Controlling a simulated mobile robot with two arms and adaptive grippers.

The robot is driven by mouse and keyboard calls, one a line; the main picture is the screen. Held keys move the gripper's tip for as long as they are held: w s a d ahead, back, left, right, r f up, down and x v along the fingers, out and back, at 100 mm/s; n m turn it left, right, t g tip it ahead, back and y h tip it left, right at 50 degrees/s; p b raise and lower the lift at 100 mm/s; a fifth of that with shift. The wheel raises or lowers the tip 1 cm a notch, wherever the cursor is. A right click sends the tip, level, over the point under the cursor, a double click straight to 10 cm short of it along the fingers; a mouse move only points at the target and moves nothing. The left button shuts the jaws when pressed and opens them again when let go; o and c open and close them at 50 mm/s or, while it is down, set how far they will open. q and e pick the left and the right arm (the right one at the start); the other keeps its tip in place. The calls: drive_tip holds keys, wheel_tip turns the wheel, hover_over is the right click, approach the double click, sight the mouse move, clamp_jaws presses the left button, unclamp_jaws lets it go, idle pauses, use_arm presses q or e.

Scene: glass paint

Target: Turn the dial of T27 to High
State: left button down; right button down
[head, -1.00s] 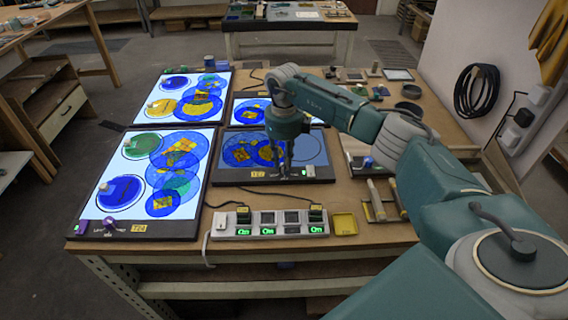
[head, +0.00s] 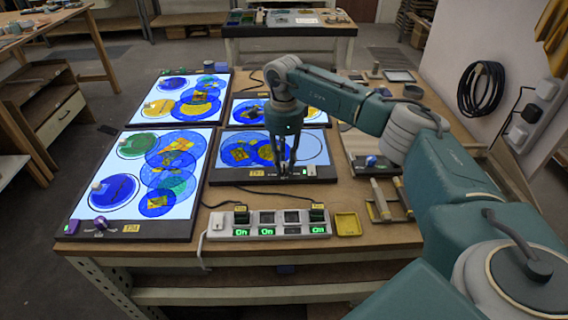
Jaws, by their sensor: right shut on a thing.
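The middle light panel (head: 222,176) lies on the workbench with a dim screen under overlapping blue and yellow discs. Its yellow front label (head: 257,173) looks like T27, but is too small to read surely. A small indicator (head: 311,170) shows at the right of its front edge. My right gripper (head: 285,171) points down at this front edge, shut on the dial there. The fingers hide most of the dial and its markings, so its setting cannot be read. My left gripper is not in view.
More lit panels lie behind. A power strip (head: 285,230) with green "On" displays, a yellow tray (head: 348,224) and tools (head: 381,199) are near the front. Cables cross the bench.

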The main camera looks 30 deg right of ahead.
drive_tip(key=n, duration=0.3)
drive_tip(key=n+b, duration=0.1)
drive_tip(key=n, duration=0.2)
drive_tip(key=shift+w+r, duration=0.15)
drive_tip(key=shift+r, duration=0.05)
drive_tip(key=n+b, duration=0.1)
drive_tip(key=n, duration=0.5)
idle(0.3)
drive_tip(key=c, duration=1.6)
unclamp_jaws()
drive_tip(key=shift+o, duration=0.6)
